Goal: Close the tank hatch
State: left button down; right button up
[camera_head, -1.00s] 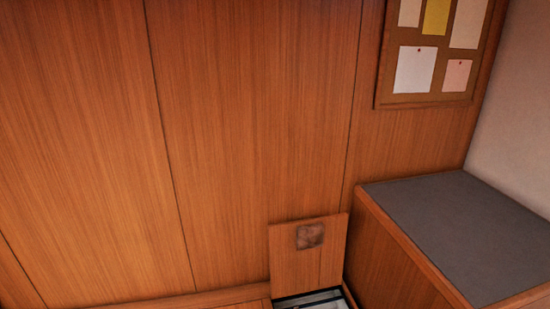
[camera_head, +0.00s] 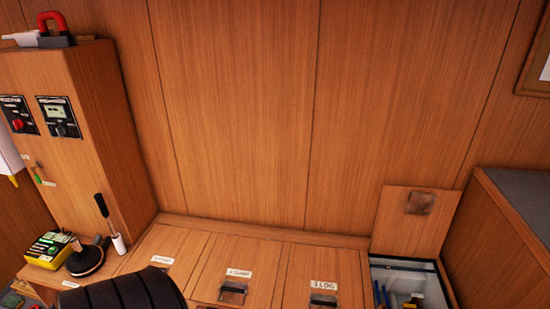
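An open wooden hatch lid (camera_head: 415,222) stands upright against the back panelling at the right, with a square recessed pull near its top. Below it is an open compartment (camera_head: 437,266) with a pale rim, holding blue and yellow items; its lower part is cut off by the picture edge. No label is visible on this lid, so I cannot tell whether it is the tank hatch. Several shut hatches lie to its left, including one labelled LOG (camera_head: 323,284) and a middle one (camera_head: 238,273) whose label is hard to read. Neither gripper is in view.
A tall wooden cabinet (camera_head: 85,120) with dials stands at the left. A yellow-green device (camera_head: 48,248) and a round black-based object (camera_head: 86,260) sit beside it. A black ribbed shape (camera_head: 125,295) covers part of the lower left. A grey-topped cabinet (camera_head: 505,230) borders the open hatch.

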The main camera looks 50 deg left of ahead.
aim_at(414, 222)
jog(key=u, duration=1.4)
jog(key=i+j+u, duration=0.55)
